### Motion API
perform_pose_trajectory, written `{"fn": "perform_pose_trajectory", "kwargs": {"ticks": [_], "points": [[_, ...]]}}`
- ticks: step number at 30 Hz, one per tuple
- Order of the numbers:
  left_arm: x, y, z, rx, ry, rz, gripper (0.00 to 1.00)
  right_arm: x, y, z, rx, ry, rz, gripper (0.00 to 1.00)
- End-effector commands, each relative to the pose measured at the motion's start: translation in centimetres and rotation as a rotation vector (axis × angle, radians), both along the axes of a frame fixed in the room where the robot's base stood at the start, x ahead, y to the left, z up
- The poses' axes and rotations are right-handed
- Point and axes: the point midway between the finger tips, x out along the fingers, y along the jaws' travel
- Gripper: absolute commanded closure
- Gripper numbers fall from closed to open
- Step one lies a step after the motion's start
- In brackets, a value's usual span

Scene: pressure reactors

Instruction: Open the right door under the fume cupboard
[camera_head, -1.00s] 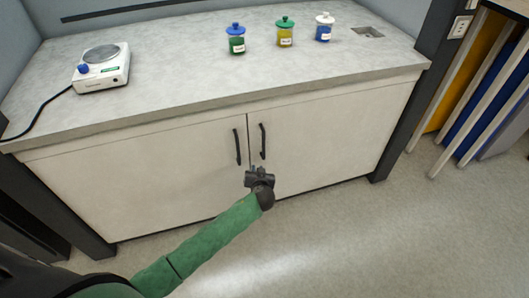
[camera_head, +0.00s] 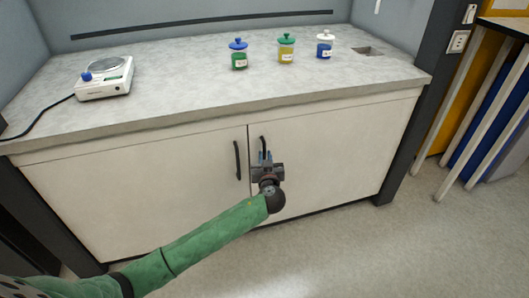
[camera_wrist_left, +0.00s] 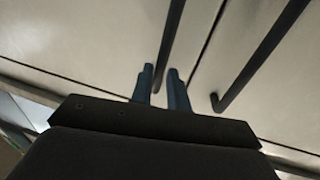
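The right door (camera_head: 335,150) under the fume cupboard is a pale panel and looks closed, flush with the left door. Its dark bar handle (camera_head: 263,142) stands near the middle seam, its lower part hidden by my left gripper (camera_head: 265,158). In the left wrist view, which looks upside down, my gripper's two blue-grey fingers (camera_wrist_left: 161,72) are apart. The right door's handle (camera_wrist_left: 172,40) runs down between them in that picture; I cannot tell whether they touch it. My right gripper is not in view.
The left door (camera_head: 140,185) has its own dark handle (camera_head: 238,160), close to my gripper. The worktop (camera_head: 190,90) above carries a hotplate (camera_head: 104,80) and three lidded jars. The floor before the right door looks clear. A dark post (camera_head: 405,140) stands at the right.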

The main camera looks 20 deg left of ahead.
Motion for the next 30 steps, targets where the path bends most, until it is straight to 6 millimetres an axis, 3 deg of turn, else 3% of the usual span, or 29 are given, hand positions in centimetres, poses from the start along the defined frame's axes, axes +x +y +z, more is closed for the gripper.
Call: {"fn": "perform_pose_trajectory", "kwargs": {"ticks": [9, 20, 23, 30], "points": [[2.7, 1.1, 0.0, 0.001, 0.000, 0.000, 0.83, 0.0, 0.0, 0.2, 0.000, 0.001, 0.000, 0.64], [3.0, 1.3, -0.1, 0.000, 0.001, 0.000, 0.83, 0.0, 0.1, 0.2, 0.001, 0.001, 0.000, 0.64], [3.0, 1.3, -0.1, 0.000, 0.001, 0.000, 1.00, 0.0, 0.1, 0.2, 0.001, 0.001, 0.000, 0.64], [2.9, 1.1, -0.1, -0.001, 0.002, 0.001, 1.00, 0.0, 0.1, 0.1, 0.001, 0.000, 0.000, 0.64]]}}
